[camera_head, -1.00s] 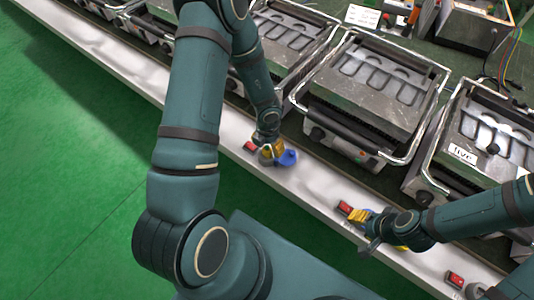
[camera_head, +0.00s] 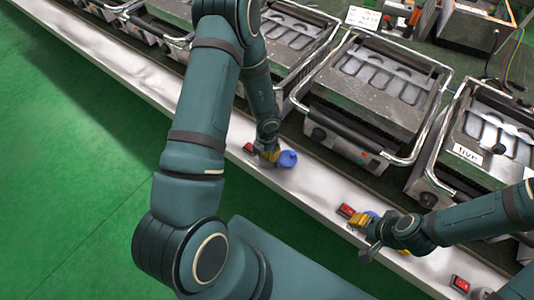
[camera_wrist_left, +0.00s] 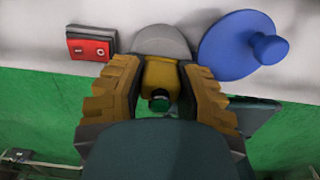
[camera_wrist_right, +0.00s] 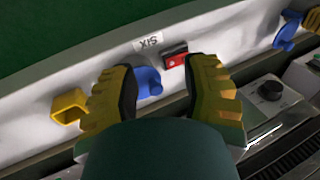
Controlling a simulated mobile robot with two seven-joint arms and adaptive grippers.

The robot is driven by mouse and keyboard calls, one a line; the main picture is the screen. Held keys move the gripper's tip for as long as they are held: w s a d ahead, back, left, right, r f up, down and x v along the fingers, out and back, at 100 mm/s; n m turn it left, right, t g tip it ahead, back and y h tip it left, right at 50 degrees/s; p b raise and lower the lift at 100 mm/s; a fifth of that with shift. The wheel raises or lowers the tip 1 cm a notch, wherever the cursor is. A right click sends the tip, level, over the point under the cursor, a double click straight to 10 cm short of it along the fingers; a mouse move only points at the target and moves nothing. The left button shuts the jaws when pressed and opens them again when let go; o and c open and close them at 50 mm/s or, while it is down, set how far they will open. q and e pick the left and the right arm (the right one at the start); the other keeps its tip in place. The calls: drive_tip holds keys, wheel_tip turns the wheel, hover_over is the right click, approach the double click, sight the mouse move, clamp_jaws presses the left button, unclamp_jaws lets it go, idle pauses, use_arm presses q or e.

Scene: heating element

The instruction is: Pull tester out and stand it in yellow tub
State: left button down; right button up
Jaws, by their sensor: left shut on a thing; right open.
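In the left wrist view my left gripper (camera_wrist_left: 160,74) is shut on a yellow piece with a dark green round end (camera_wrist_left: 160,98), which looks like the tester. A grey rounded shape (camera_wrist_left: 163,42) shows just behind it on the pale ledge. In the head view my left gripper (camera_head: 268,153) is low at the ledge. My right gripper (camera_wrist_right: 160,72) is open and empty, its fingers either side of a blue piece (camera_wrist_right: 148,82). A yellow open-sided piece (camera_wrist_right: 70,106), perhaps the yellow tub, is left of its fingers; the head view shows little of it.
A blue disc with a knob (camera_wrist_left: 240,46) is close beside the left gripper, and a red switch (camera_wrist_left: 91,43) is on its other side. Another red switch (camera_wrist_right: 175,56) is near the right gripper. Metal grill machines (camera_head: 370,95) line the ledge (camera_head: 315,188).

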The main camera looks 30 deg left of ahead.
use_arm(q)
wheel_tip(320, 180, up, 9)
drive_tip(key=p, duration=0.3)
drive_tip(key=shift+f+p, duration=0.2)
drive_tip(key=shift+p, duration=0.2)
drive_tip(key=shift+r, duration=0.7)
